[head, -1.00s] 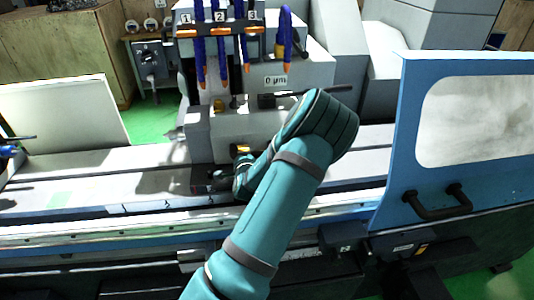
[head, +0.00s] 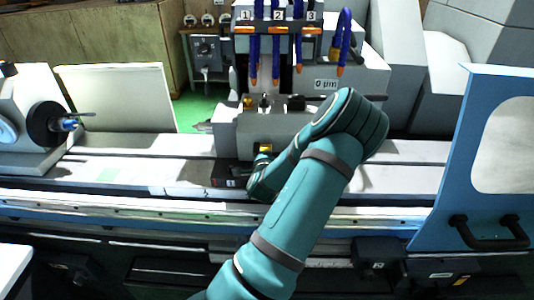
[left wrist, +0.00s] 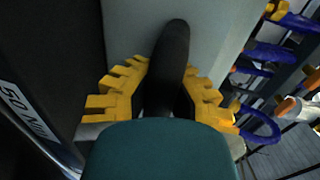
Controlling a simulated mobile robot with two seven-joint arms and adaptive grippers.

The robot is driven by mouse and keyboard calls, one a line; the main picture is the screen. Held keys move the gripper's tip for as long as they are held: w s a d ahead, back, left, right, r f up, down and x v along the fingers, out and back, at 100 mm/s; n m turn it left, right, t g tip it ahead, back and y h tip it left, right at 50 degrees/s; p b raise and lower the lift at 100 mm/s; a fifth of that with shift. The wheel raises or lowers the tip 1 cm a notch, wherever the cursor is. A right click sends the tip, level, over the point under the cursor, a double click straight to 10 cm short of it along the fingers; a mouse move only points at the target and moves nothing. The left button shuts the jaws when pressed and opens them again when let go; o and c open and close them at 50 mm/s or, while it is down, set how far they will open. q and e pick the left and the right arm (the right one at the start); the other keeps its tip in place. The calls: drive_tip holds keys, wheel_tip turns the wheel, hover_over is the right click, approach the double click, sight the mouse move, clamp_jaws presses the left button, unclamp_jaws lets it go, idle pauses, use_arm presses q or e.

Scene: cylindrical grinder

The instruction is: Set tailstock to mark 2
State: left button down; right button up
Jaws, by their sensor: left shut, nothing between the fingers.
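The tailstock is the grey block (head: 230,130) on the machine's bed, with its pointed centre facing left. My left arm reaches up from the bottom middle of the head view, its wrist low in front of the block. My left gripper (head: 264,152) is mostly hidden by my wrist; a little yellow shows at the block's front. In the left wrist view, its yellow toothed fingers (left wrist: 165,95) are shut, with a dark rounded bar (left wrist: 172,45) showing amid them; I cannot tell whether they touch it. My right gripper is not in view.
The bed (head: 110,172) is bare left of the tailstock, up to the workhead with its black chuck (head: 50,124). Blue coolant hoses numbered 1 to 3 (head: 278,45) hang behind. A blue door with black handle (head: 490,232) stands at right.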

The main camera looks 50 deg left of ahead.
use_arm(q)
drive_tip(key=c, duration=1.7)
unclamp_jaws()
drive_tip(key=shift+s+d+f, duration=0.1)
drive_tip(key=shift+f, duration=0.1)
drive_tip(key=o, duration=0.9)
drive_tip(key=shift+r, duration=0.15)
